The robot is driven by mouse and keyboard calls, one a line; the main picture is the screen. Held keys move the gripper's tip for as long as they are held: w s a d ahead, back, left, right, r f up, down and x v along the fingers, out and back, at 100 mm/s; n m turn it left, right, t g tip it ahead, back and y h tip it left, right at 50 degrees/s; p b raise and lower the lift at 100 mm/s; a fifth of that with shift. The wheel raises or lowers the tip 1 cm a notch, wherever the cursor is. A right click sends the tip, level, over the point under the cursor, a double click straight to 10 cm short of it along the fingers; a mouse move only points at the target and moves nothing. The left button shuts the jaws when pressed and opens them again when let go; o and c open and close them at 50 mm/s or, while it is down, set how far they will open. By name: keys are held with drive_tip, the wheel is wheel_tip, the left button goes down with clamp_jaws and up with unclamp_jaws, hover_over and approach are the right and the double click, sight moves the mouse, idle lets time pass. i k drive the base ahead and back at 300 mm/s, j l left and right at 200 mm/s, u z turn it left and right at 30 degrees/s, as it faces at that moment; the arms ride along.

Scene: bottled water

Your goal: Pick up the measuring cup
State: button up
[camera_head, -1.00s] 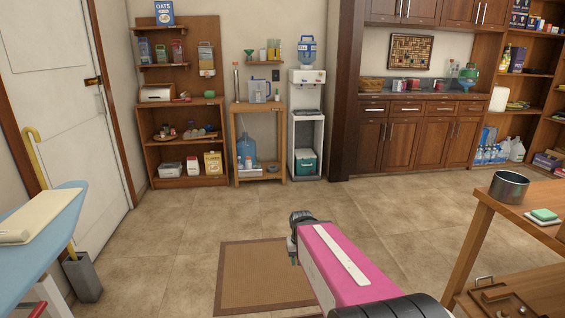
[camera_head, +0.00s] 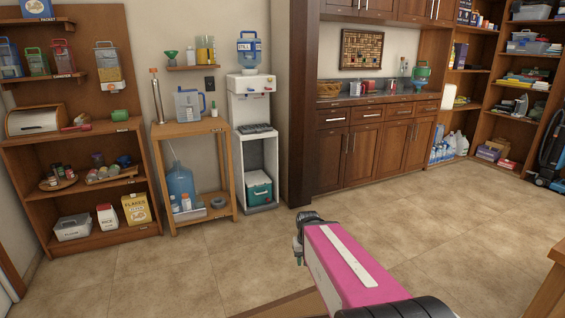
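A clear jug with a blue handle (camera_head: 188,104) stands upright on top of the narrow wooden stand (camera_head: 187,129), left of the water dispenser. It looks most like a measuring cup, but any markings are too small to tell. My gripper (camera_head: 299,250) is at the end of my pink and white arm, low in the middle of the view. It is above the tiled floor, well short of the stand and apart from the jug. Its fingers are dark and small, so I cannot tell whether they are open.
A tall metal cylinder (camera_head: 157,97) and a small white bottle (camera_head: 213,109) flank the jug. A blue water bottle (camera_head: 180,184) sits on the lower shelf. The water dispenser (camera_head: 250,86) stands to the right, a filled shelf unit (camera_head: 92,244) to the left. The floor between is clear.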

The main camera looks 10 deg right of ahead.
sight(355, 87)
drive_tip(key=i+l+z, duration=0.25)
drive_tip(key=i+z, duration=0.2)
drive_tip(key=i, duration=0.25)
drive_tip(key=i+z, duration=0.4)
drive_tip(key=i, duration=0.3)
drive_tip(key=i+j+z, duration=0.25)
drive_tip(key=i+z, duration=0.2)
drive_tip(key=i, duration=0.3)
drive_tip(key=i+z, duration=0.25)
drive_tip(key=i, duration=1.7)
